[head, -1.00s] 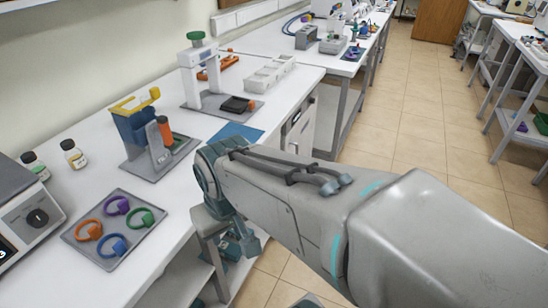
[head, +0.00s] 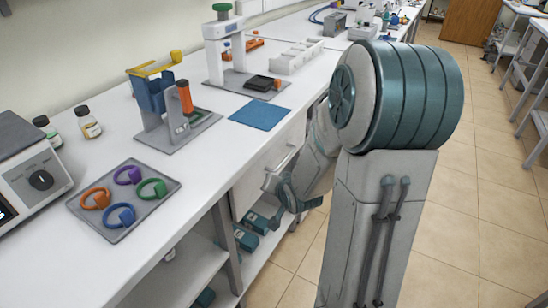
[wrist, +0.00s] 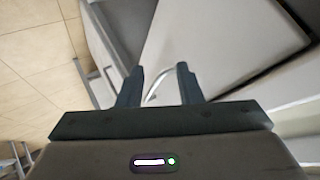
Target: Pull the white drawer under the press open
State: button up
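The white drawer (head: 258,182) is under the worktop, below the blue mat and the press. Its pale bar handle (head: 284,158) is on its front face. The press (head: 213,56) is a white frame with a green knob on a grey base. My gripper (head: 296,204) is low in front of the drawer, partly hidden by my arm. In the wrist view my gripper (wrist: 159,82) is open, with its two dark fingers apart. The curved handle (wrist: 156,88) shows between the fingers. I cannot tell whether the fingers touch it.
A blue mat (head: 260,115) lies at the worktop's front edge. A grey tray (head: 154,205) with coloured rings and a blue and yellow stand (head: 152,98) are to the left. Teal boxes (head: 247,240) sit on the shelf below.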

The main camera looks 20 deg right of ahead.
notch_tip(320, 180, down, 6)
jog(key=w+d+m+t+b, duration=0.3)
jog(key=m+t+b, duration=0.1)
jog(key=m, duration=0.1)
jog(key=m+t+h+b, duration=0.25)
jog(key=m+t, duration=0.25)
jog(key=m, duration=0.3)
send_near(286, 158)
jog(key=shift+t, duration=0.3)
jog(key=x, duration=0.6)
jog(key=f+b+x, duration=0.1)
jog(key=x, duration=0.3)
jog(key=shift+w, duration=0.15)
grip_shut()
